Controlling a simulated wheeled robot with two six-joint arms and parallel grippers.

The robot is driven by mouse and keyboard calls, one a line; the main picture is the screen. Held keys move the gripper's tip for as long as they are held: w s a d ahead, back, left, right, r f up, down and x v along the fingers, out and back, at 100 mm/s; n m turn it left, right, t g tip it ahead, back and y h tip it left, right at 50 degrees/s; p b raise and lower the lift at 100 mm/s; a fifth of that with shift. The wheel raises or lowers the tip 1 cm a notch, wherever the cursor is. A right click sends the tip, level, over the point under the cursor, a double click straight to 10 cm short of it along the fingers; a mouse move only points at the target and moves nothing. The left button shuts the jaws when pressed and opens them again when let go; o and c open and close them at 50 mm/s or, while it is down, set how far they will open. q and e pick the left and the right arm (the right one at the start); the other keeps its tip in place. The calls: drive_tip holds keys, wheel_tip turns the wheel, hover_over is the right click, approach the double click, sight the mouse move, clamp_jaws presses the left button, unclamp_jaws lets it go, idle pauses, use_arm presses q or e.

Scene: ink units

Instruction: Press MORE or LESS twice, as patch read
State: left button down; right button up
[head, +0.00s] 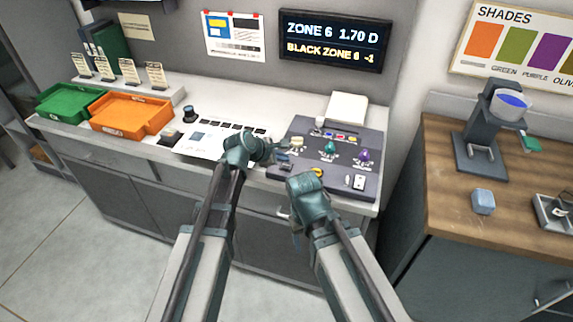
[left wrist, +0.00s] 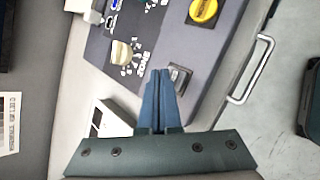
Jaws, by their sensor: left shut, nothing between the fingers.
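The dark control console (head: 345,137) stands on the counter's right part. Its cream knob (head: 296,142) shows in the left wrist view (left wrist: 122,52) too. My left gripper (head: 279,154) is shut and empty over the console's left edge. In the left wrist view its fingertips (left wrist: 161,76) are beside or over a dark key (left wrist: 179,77) near the edge; contact cannot be told. No MORE or LESS label is readable. The wall display (head: 333,42) reads "ZONE 6 1.70 D" and "BLACK ZONE 6 -1". My right gripper (head: 303,188) is in front of the counter; its fingers are unclear.
A yellow knob (head: 317,172), a teal knob (head: 329,147) and a purple knob (head: 363,156) are on the console. A white printed sheet (head: 205,143) lies left of it. Green (head: 68,101) and orange (head: 128,113) trays stand farther left. A wooden bench (head: 447,190) is at right.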

sight(283, 167)
use_arm(q)
drive_tip(key=shift+r, duration=0.1)
use_arm(e)
drive_tip(key=shift+r, duration=0.1)
use_arm(q)
wheel_tip(283, 167, up, 5)
drive_tip(key=p, duration=0.5)
use_arm(e)
wheel_tip(283, 167, up, 5)
drive_tip(key=shift+f, duration=0.1)
clamp_jaws()
idle(1.5)
